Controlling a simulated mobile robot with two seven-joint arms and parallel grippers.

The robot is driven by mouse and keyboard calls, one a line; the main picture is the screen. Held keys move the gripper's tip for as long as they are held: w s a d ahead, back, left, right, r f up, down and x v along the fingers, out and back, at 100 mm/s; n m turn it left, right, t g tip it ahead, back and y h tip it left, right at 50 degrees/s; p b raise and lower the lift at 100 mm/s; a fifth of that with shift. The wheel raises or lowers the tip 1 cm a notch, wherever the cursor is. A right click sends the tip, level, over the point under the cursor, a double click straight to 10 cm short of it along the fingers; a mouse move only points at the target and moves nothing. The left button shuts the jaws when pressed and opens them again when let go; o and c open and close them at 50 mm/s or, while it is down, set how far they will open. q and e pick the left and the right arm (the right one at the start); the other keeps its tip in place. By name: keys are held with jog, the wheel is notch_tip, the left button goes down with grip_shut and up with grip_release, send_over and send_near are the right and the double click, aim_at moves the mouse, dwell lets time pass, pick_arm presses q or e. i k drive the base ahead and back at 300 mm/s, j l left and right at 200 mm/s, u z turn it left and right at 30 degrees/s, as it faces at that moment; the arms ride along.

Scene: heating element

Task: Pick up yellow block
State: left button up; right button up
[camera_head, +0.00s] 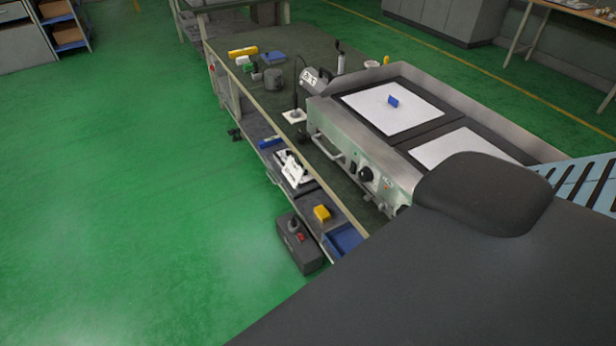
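A long yellow block (243,51) lies on the far end of the dark green worktop. A second, smaller yellow object (322,213) sits low down, on the lower shelf of the bench near a blue bin. I cannot tell which of the two the task means. Neither of my grippers shows in this view. A large dark shape fills the bottom right and hides part of the heater and the near bench.
A heating unit (333,133) with white plates stands on the workbench (310,44). A small blue block (393,101) is on its far plate. A blue item (273,57) and a green item lie near the long yellow block. Green floor (120,180) is clear at left.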

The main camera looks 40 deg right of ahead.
aim_at(322, 214)
jog(key=i+z, duration=0.15)
jog(key=i, duration=0.3)
jog(key=i+j+z, duration=0.15)
jog(key=i, duration=0.25)
jog(key=i+j+z, duration=0.15)
jog(key=i, duration=0.25)
jog(key=i+j+z, duration=0.2)
jog(key=i+z, duration=0.25)
jog(key=i+j+z, duration=0.3)
jog(key=z, duration=0.15)
jog(key=i+j+z, duration=0.3)
jog(key=j+z, duration=0.2)
jog(key=i+j+z, duration=0.2)
jog(key=j+z, duration=0.7)
jog(key=j, duration=0.15)
jog(key=j+z, duration=0.35)
jog(key=j, duration=0.65)
jog(key=i, duration=0.05)
